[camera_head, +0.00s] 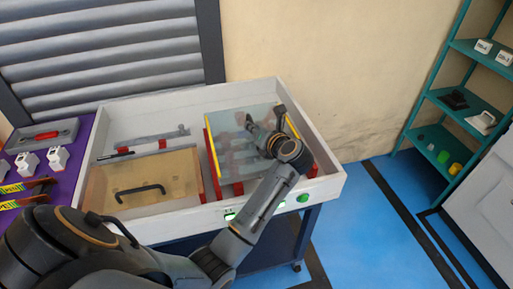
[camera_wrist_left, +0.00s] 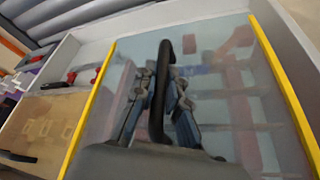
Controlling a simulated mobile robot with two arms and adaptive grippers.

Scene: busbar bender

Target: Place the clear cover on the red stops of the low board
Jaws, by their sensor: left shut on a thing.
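The clear cover (camera_head: 232,150) is a see-through sheet with yellow side edges, at the right half of the white tray; it fills most of the left wrist view (camera_wrist_left: 215,110). My left gripper (camera_head: 262,132) is shut on its black handle (camera_wrist_left: 160,85). Red stops (camera_head: 238,188) show by the cover's near edge, and red parts show blurred through the sheet. Whether the cover touches the stops or hovers just above them I cannot tell. The board beneath is seen only dimly through the cover. My right gripper is out of view.
The white tray (camera_head: 335,187) has raised walls around the cover. A tan panel (camera_head: 178,175) with a black handle (camera_head: 140,191) lies in its left half. A purple table (camera_head: 75,170) with tools is at left. A teal shelf (camera_head: 426,103) stands at right; blue floor lies between.

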